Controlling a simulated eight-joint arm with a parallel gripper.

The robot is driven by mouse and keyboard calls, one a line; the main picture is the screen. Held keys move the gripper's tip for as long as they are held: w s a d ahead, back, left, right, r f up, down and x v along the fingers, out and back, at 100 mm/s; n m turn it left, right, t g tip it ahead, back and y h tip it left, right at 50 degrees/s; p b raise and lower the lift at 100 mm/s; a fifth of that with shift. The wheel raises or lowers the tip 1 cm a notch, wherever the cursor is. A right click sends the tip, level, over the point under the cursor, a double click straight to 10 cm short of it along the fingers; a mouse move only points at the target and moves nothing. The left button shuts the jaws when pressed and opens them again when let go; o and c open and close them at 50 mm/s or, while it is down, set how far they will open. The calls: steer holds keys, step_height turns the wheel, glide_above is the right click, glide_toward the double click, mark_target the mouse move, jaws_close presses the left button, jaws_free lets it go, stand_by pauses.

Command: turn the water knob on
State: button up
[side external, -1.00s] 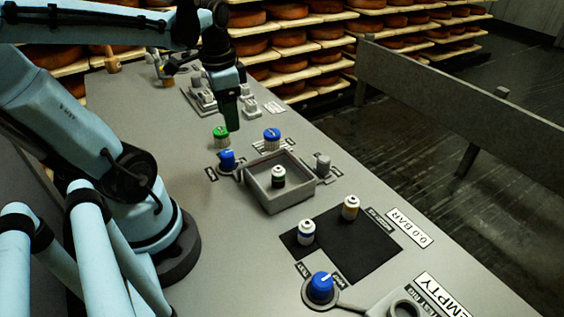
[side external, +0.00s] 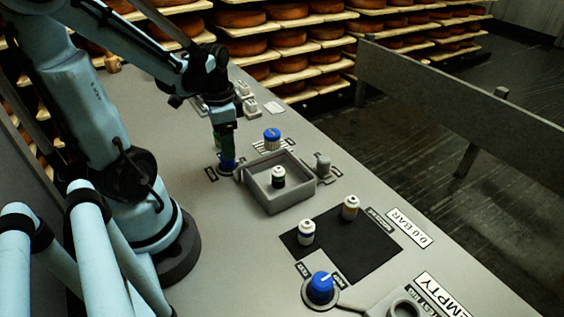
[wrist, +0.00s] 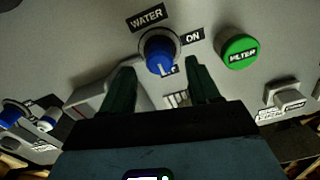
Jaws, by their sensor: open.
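The water knob (wrist: 158,58) is blue with a dark round base. In the wrist view it sits between labels reading WATER and ON, with another label partly hidden below it. In the side external view the knob (side external: 227,165) shows just below my gripper (side external: 226,152). In the wrist view my gripper (wrist: 160,78) is open, with one dark green finger on each side of the knob. I cannot tell whether the fingers touch it.
A grey square tray (side external: 262,193) holding a small vial (side external: 278,177) stands close by. Another blue-topped knob (side external: 271,138) is behind it. Two vials stand on a black mat (side external: 345,257), near a front blue knob (side external: 321,286).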

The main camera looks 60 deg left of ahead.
steer(key=shift+f, duration=1.95)
steer(key=c, duration=1)
steer(key=shift+c, duration=0.2)
